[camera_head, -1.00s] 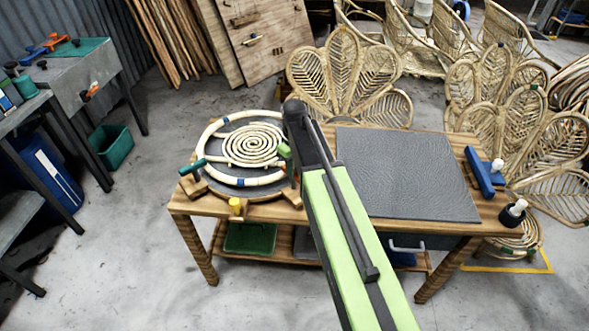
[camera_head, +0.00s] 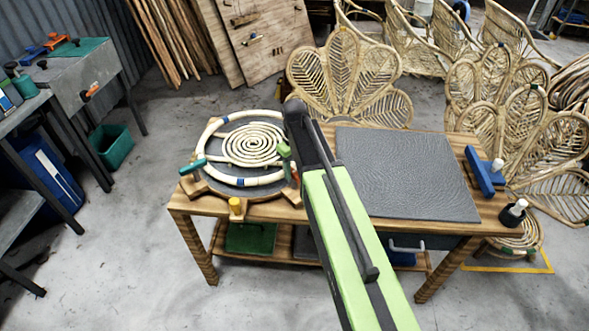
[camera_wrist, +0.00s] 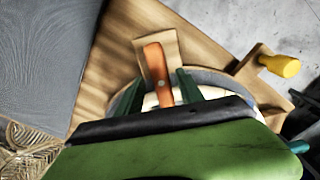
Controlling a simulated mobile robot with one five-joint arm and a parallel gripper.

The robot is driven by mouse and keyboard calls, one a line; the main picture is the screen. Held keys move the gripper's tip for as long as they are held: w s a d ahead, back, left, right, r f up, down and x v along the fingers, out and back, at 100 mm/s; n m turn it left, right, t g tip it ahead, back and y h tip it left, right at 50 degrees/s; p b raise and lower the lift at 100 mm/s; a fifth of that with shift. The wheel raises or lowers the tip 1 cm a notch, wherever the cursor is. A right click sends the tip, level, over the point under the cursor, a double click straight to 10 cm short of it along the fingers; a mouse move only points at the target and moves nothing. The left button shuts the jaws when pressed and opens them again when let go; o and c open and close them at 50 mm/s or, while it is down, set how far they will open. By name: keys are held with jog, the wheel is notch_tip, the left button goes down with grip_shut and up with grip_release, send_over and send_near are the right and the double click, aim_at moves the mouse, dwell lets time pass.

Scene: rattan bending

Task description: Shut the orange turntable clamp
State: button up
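The orange turntable clamp (camera_wrist: 157,72) is a flat orange lever with a pale pivot on a wooden block (camera_wrist: 172,47) at the turntable's edge. In the head view, it is mostly hidden behind my arm. My gripper (camera_wrist: 160,82) is open, with a dark green finger on each side of the orange lever in the wrist view. Contact with the lever cannot be told. The round grey turntable (camera_head: 218,150) sits on the left of the wooden table and bears a pale rattan spiral (camera_head: 252,144) and a ring (camera_head: 207,133).
A dark mat (camera_head: 405,175) covers the table's right part. Rattan chair backs stand behind.

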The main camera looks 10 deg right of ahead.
jog(key=shift+r, duration=0.15)
notch_tip(320, 180, up, 17)
jog(key=p, duration=1.7)
jog(key=s+f+m+b, duration=0.5)
jog(key=s+f+b, duration=0.3)
jog(key=s, duration=0.6)
jog(key=shift+s+f, duration=0.15)
jog(key=shift+s, duration=0.1)
jog(key=shift+c, duration=0.2)
